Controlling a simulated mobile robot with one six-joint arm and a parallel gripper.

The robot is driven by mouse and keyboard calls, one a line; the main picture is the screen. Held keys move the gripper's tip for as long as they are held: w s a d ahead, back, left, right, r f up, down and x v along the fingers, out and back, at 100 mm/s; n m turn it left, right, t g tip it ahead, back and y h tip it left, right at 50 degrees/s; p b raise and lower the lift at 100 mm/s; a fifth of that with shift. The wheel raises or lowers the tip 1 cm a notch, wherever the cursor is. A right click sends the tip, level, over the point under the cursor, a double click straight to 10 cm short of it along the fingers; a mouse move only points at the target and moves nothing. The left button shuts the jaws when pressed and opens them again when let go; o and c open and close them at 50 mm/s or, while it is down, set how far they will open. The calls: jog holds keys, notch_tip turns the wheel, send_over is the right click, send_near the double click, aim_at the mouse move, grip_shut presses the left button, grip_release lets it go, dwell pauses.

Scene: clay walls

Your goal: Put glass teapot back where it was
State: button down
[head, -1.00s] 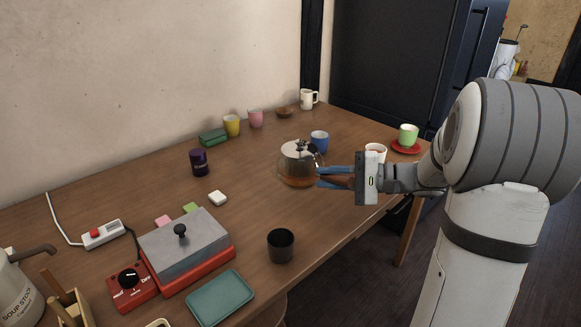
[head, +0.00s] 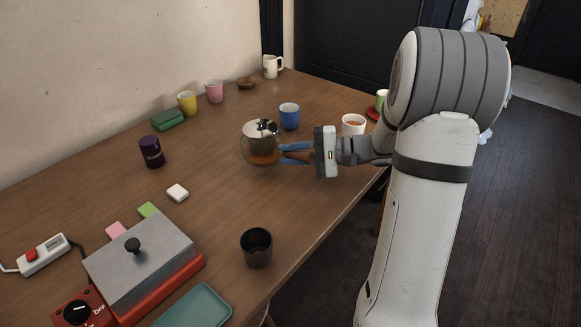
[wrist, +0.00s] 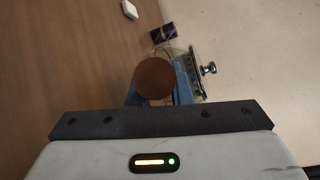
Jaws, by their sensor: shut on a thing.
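The glass teapot (head: 260,134) has a steel lid with a knob and amber liquid low inside. It is at the middle of the wooden table (head: 215,215), and I cannot tell whether its base touches the top. My gripper (head: 284,153) reaches in from the right and is shut on the teapot's handle side, with blue fingers around a brown part. In the wrist view, a round brown end (wrist: 154,79) sits between the fingers and hides part of the teapot (wrist: 187,62); its lid knob points right.
A blue cup (head: 289,116) stands close behind the teapot, and a white cup of tea (head: 353,125) stands right of it. A dark cup (head: 256,248) is in front, and a purple can (head: 151,152) is to the left. Bare table lies between the teapot and the white block (head: 178,193).

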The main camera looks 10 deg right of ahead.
jog(key=shift+f+b, duration=0.4)
jog(key=shift+f, duration=1.25)
jog(key=shift+f, duration=0.2)
jog(key=c, duration=1.3)
grip_release()
jog(key=shift+r, duration=0.1)
jog(key=shift+s+d+r, duration=0.1)
jog(key=shift+d+r, duration=0.05)
jog(key=shift+d, duration=0.1)
jog(key=p+v, duration=0.2)
jog(key=v, duration=0.9)
jog(key=shift+s+d, duration=0.15)
jog(key=shift+d, duration=0.1)
